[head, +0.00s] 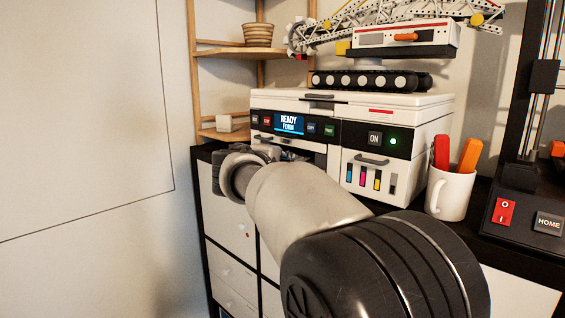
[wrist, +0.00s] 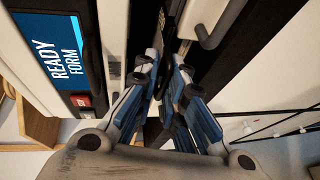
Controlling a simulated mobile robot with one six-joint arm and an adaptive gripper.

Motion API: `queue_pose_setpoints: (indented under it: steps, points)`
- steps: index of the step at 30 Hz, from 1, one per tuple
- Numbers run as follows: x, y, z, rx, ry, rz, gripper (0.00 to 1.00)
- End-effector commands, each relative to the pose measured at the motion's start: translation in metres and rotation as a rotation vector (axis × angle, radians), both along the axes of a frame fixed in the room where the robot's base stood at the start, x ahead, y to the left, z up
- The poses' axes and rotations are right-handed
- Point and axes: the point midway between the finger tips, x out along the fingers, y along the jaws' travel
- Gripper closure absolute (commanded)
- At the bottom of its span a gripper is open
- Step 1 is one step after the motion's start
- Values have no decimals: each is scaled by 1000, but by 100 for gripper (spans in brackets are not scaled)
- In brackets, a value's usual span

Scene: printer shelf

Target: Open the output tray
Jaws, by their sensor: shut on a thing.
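The white and black printer (head: 425,112) stands on the dark shelf top. Its blue screen reads READY FORM, and it also shows turned sideways in the wrist view (wrist: 52,48). My gripper (head: 283,154) is at the printer's front, low under the screen, at the output opening. In the wrist view, the blue-grey fingers of my gripper (wrist: 165,75) are closed together on a small dark part at the output tray. The fingers and my arm hide most of the tray, so I cannot tell how far out it is.
A grey handle (head: 372,160) on the ink cartridge door is right of my gripper. A white mug (head: 450,194) with red and orange items stands right of the printer. A toy crane (head: 372,80) sits on the printer. A wooden rack (head: 225,133) is at the left.

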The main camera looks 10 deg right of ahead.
Motion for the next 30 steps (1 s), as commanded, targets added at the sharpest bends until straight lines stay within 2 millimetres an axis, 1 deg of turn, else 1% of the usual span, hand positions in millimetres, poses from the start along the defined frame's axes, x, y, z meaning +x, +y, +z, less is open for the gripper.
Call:
queue_pose_setpoints:
  steps: [1,5,12,16,20,28,29,30]
  points:
    - [0,-1,-8,11,10,-6,100]
    - [-7,10,-10,10,8,-3,100]
    - [-42,60,-13,10,9,-1,100]
    - [-56,79,-12,9,12,-3,100]
    - [-62,86,-11,8,13,-6,100]
    - [-62,86,-10,8,13,-8,100]
    - [-62,86,-10,8,13,-8,89]
    - [-62,85,-10,8,13,-8,86]
